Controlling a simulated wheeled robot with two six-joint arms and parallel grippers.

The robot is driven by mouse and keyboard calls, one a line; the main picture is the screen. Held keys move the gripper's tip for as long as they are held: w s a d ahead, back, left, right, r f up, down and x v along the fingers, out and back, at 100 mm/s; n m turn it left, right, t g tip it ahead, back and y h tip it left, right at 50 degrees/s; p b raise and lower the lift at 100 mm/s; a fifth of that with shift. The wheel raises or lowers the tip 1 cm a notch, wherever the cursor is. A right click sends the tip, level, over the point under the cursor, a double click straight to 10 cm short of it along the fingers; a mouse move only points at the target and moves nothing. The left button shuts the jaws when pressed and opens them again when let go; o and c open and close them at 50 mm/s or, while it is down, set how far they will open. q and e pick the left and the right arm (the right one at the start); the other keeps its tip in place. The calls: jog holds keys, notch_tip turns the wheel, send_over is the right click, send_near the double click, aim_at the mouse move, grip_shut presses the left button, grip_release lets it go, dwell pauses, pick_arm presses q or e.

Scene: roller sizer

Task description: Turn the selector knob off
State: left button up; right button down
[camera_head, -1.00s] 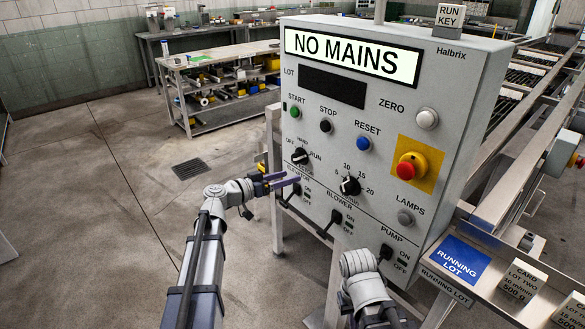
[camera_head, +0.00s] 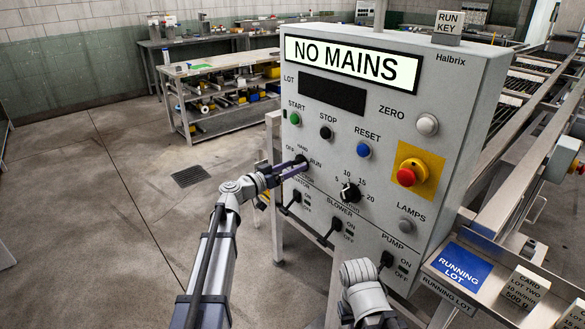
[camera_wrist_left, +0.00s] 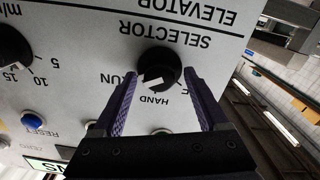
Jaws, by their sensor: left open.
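The selector knob (camera_head: 301,159) is a round black knob at the left of the grey control panel, marked OFF, HAND and RUN. It also shows in the left wrist view (camera_wrist_left: 158,66), upside down; its white pointer lies on the HAND and RUN side, exact setting unclear. My left gripper (camera_head: 296,168) is at the panel in front of the knob and partly covers it. In the left wrist view, its two purple fingers (camera_wrist_left: 163,90) stand apart on either side of the knob, not closed on it. My right arm shows low in the head view; its fingers are out of frame.
START, STOP and RESET buttons (camera_head: 364,150) lie above. A red emergency button (camera_head: 407,177) is at the right. The panel display (camera_head: 345,62) reads NO MAINS. Floor at left is free.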

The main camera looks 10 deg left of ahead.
pick_arm(q)
jog(key=shift+w+d, duration=0.1)
jog(key=shift+c, duration=0.3)
grip_shut()
dwell(0.4)
